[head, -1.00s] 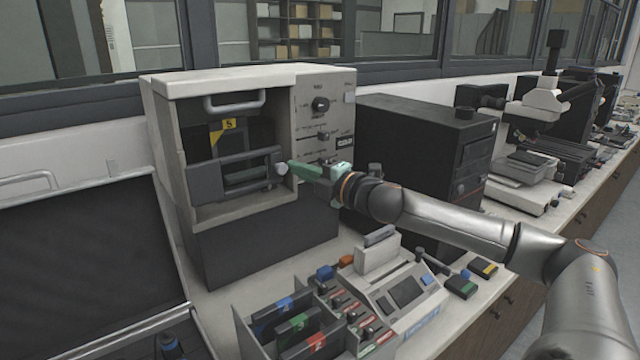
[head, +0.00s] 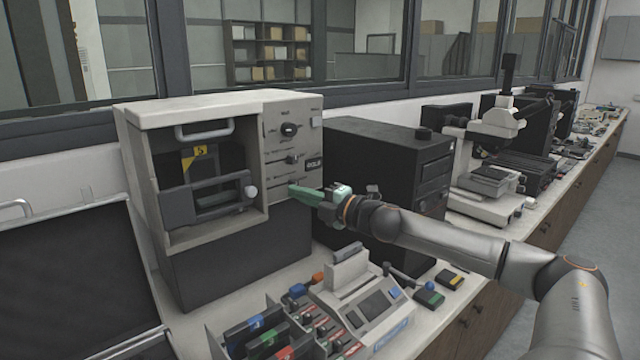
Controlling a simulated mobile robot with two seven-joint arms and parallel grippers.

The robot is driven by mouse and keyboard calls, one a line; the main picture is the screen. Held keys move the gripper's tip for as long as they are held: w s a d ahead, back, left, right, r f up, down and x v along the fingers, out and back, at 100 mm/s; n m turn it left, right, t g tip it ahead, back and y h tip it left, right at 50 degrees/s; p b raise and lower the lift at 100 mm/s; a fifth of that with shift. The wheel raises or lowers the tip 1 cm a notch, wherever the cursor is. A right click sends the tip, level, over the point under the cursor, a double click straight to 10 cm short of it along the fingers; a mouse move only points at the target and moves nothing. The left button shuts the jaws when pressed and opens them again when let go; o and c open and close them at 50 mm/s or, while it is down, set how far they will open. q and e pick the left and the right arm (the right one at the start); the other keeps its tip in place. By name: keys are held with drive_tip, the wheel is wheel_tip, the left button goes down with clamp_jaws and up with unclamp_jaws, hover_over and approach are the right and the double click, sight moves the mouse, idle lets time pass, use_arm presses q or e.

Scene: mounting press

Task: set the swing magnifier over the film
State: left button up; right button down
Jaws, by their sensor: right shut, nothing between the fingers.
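My right gripper (head: 306,194) has green fingers and is shut and empty. It is in front of the right part of a beige cabinet (head: 290,218), right of a pale round knob (head: 251,191) and apart from it. The knob sits at the right end of a dark framed bar (head: 176,208) in the cabinet's opening. On the bench below stands a pale desktop device (head: 372,332) with a dark panel. A short dark arm (head: 405,277) sticks out at its right. I cannot clearly make out a magnifier or film. My left gripper is not in view.
A black box-shaped unit (head: 385,150) stands close behind my right arm. A rack of coloured cartridges (head: 262,335) is at the front. A microscope-like instrument (head: 490,135) stands further right. A dark panel (head: 70,275) fills the left.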

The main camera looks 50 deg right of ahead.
drive_tip(key=shift+s+d+p, duration=0.2)
drive_tip(key=shift+s+d, duration=0.05)
drive_tip(key=shift+d, duration=0.55)
drive_tip(key=shift+s+d+p, duration=0.15)
drive_tip(key=shift+s+d, duration=0.15)
drive_tip(key=shift+d, duration=0.45)
drive_tip(key=shift+s+d+p, duration=0.2)
drive_tip(key=shift+s+d, duration=0.05)
drive_tip(key=shift+d, duration=0.55)
drive_tip(key=shift+f, duration=0.1)
